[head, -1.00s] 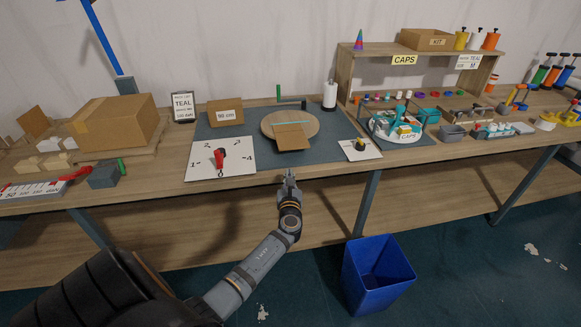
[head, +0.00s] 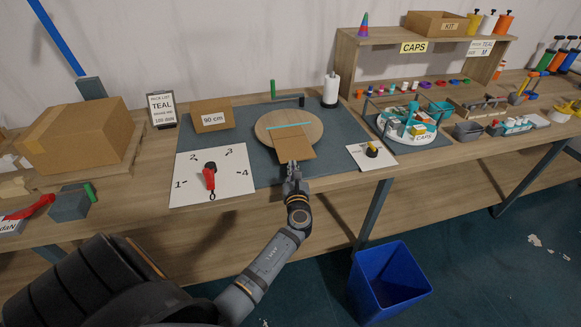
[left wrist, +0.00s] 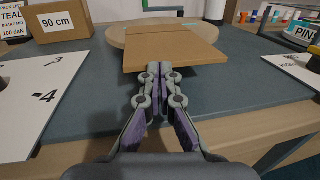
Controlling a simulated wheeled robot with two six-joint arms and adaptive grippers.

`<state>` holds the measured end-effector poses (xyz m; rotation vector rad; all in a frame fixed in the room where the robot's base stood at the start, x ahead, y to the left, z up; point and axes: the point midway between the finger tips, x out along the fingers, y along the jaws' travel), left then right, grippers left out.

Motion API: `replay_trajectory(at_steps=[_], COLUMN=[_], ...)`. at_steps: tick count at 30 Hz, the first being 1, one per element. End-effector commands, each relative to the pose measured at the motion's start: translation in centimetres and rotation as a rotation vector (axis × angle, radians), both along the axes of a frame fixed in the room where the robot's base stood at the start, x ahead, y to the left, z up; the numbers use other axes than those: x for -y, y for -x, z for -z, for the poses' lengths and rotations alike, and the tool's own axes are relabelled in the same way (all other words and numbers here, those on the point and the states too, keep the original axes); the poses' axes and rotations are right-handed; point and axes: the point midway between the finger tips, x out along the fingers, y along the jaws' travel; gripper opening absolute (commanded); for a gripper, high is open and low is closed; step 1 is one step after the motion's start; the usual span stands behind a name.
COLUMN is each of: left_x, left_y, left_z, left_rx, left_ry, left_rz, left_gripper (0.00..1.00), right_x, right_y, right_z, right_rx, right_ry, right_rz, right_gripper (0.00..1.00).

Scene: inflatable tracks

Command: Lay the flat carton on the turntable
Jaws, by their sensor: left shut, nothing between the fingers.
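The flat carton (head: 295,146) is a tan sheet lying on the round wooden turntable (head: 309,125). Its near part overhangs the turntable's front edge. In the left wrist view the carton (left wrist: 175,48) spans the middle of the picture and covers much of the turntable (left wrist: 117,36). A crease or step runs across it. My left gripper (head: 291,168) is shut and empty at the middle of the carton's near edge. In the left wrist view its fingertips (left wrist: 159,68) meet that edge in the picture; contact is unclear. My right gripper is in no view.
The turntable stands on a dark mat (head: 254,165). A numbered board with a red lever (head: 210,176) is to its left, a small card with a black-and-yellow knob (head: 372,150) to its right. A 90 cm box (head: 212,116) and a paper roll (head: 331,90) stand behind.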

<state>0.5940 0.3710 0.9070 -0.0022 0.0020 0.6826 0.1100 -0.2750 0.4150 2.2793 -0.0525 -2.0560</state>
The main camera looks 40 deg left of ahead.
Motion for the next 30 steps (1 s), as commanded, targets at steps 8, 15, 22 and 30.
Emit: replay_trajectory(at_steps=[8, 15, 22, 30], left_x=[0.0, -1.7, -3.8, -3.9], left_y=[0.0, -2.2, -4.7, -4.8], left_z=[0.0, 0.0, 0.1, 0.0], left_rx=[0.000, 0.002, 0.000, -0.001], left_ry=[0.000, -0.003, -0.001, 0.001], left_rz=[0.000, 0.000, -0.001, 0.000], left_gripper=[0.00, 0.00, 0.00, 0.00], right_x=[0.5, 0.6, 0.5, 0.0], right_y=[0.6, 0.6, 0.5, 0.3], right_z=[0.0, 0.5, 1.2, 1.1], right_rx=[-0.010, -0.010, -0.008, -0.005], right_ry=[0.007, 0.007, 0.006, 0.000], right_rz=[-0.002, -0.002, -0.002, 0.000], right_gripper=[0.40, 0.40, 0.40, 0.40])
